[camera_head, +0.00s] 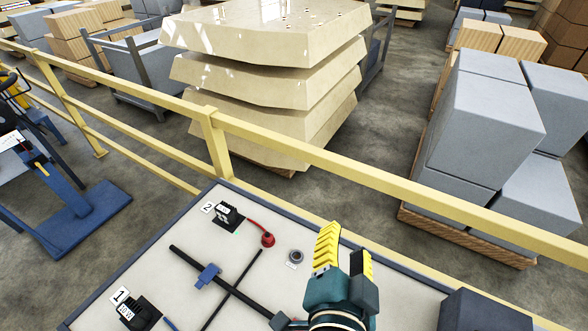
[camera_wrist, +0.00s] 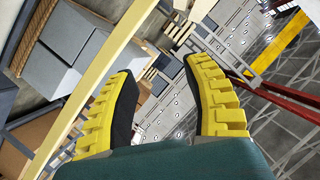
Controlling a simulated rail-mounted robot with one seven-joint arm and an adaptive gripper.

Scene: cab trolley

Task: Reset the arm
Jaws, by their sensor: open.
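My gripper (camera_head: 345,248) is raised over the right part of the pale trolley top (camera_head: 190,239) in the head view. Its two yellow-ridged fingers are apart, with nothing between them. In the wrist view my gripper (camera_wrist: 160,70) also shows open and empty, facing the hall beyond the trolley. On the top stand a black block labelled 2 (camera_head: 228,215), with a red cable running to a red knob-like end (camera_head: 268,240), and a black block labelled 1 (camera_head: 137,314). Whether my gripper touches anything below is not visible, but it looks clear of these parts.
A grey round fitting (camera_head: 296,257) lies left of my gripper. Dark crossed rods with a blue clamp (camera_head: 207,275) lie on the top. A dark box (camera_head: 482,313) is at the right. A yellow railing (camera_head: 380,179) runs behind, with stacked slabs (camera_head: 262,85) and grey boxes (camera_head: 487,108) beyond.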

